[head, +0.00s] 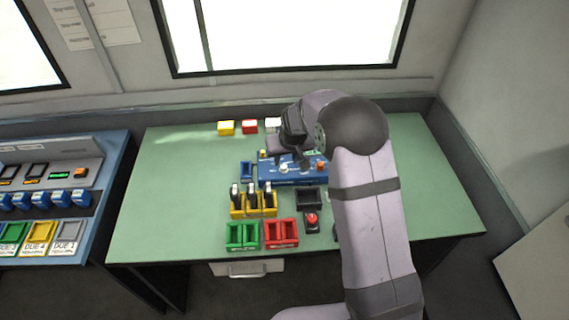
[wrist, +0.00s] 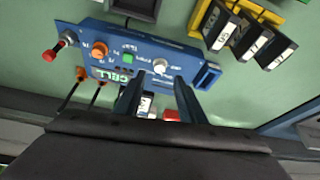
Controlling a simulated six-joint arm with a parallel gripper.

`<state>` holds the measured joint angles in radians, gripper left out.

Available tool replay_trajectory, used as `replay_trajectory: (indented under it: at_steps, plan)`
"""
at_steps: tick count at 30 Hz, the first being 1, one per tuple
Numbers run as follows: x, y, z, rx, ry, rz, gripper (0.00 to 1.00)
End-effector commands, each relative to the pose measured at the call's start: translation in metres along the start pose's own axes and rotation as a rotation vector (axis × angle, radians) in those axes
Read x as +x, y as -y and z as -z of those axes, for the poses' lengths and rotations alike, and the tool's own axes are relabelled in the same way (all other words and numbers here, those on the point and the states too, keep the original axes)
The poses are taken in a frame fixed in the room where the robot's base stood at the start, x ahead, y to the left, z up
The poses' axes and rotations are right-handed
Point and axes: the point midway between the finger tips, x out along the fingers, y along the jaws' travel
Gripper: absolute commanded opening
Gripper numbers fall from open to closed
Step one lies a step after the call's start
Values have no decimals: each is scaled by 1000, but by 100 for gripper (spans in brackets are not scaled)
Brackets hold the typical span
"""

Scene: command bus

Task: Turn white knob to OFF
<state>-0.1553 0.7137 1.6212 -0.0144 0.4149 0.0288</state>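The white knob (wrist: 160,66) sits on the face of a blue panel (wrist: 125,62) in the wrist view, just past my fingertips. Any mark showing its setting is too small to read. My gripper (wrist: 156,85) is open, its two dark fingers apart with nothing held between them. The fingers point at the part of the panel with the white knob and do not appear to be around it. In the head view the blue panel (head: 292,180) lies mid-table, partly hidden by my gripper and wrist.
On the panel are an orange knob (wrist: 99,48) and a green button (wrist: 128,58). Green (head: 242,236) and red (head: 281,234) bins and a red button (head: 311,220) are in front. The table's left side is clear.

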Motion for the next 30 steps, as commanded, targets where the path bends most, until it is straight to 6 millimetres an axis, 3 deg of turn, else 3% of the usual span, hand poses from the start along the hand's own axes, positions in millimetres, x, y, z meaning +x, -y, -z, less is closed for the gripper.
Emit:
replay_trajectory:
  at_steps: [15, 30]
  plan:
    - [52, 0, 0, -1, 1, 0, 36]
    - [61, 0, 0, -1, -1, 0, 36]
